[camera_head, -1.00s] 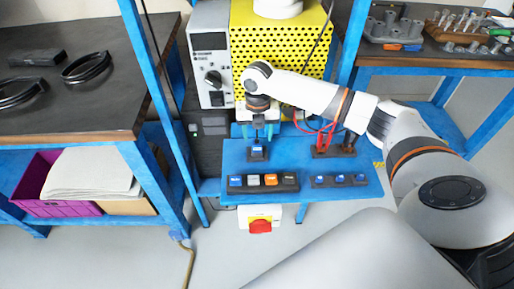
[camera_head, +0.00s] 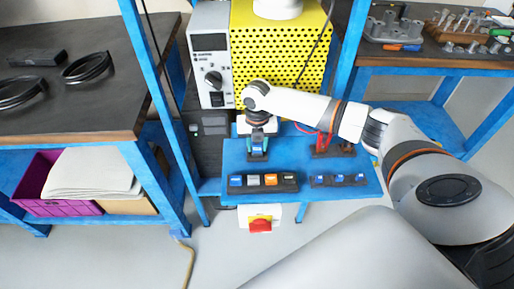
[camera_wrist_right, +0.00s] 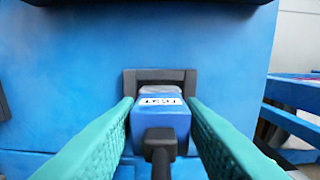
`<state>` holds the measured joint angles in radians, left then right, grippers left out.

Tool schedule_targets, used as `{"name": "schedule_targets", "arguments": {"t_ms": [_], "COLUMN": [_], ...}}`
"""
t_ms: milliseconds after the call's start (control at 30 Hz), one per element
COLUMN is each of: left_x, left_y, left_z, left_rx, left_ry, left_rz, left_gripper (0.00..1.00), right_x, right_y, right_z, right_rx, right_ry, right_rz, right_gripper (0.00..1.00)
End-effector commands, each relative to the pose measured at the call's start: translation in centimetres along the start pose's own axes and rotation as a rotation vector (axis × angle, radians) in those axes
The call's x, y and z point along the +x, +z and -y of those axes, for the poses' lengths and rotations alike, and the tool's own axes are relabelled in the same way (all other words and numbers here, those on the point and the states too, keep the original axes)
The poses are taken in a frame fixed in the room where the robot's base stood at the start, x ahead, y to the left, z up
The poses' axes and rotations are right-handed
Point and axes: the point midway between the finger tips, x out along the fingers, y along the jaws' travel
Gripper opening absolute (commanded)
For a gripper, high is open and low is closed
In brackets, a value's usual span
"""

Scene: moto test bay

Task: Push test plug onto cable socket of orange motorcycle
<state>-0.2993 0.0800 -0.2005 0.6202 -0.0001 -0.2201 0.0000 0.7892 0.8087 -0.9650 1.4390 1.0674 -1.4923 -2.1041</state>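The test plug (camera_wrist_right: 160,119) is a blue block with a white label reading TEST and a black stem toward the camera. It sits in a black holder (camera_wrist_right: 160,76) on the blue shelf (camera_head: 235,152). In the head view the right gripper (camera_head: 257,152) is at the back left of the shelf and covers most of the plug. My left gripper is not in view. No orange motorcycle or cable socket shows.
Two dark strips with coloured blocks, one left (camera_head: 263,183) and one right (camera_head: 340,181), lie along the shelf's front. A grey instrument (camera_head: 210,60) and yellow perforated panel (camera_head: 280,45) stand behind. Blue posts flank the shelf.

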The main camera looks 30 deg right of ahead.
Motion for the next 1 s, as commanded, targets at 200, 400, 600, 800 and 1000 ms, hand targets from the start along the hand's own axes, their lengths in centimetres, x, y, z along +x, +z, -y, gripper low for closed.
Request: {"name": "schedule_targets", "arguments": {"t_ms": [200,400,600,800,1000], "left_x": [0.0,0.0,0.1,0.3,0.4], "left_y": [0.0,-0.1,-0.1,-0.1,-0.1], "left_z": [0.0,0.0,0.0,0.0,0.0], "left_rx": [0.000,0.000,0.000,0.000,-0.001], "left_ry": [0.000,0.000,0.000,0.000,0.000], "left_rz": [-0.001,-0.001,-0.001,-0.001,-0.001], "left_gripper": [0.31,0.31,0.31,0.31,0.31], "right_x": [0.0,-0.2,-2.9,-7.0,-9.6], "right_y": [0.0,-0.1,-0.1,-0.1,-0.1], "right_z": [0.0,0.0,0.0,0.0,0.0], "right_rx": [0.000,0.001,0.000,0.001,0.001], "right_ry": [0.000,-0.001,-0.003,-0.002,-0.001], "right_rz": [0.000,-0.001,-0.003,-0.003,0.000], "right_gripper": [0.10,0.10,0.10,0.10,0.10]}}
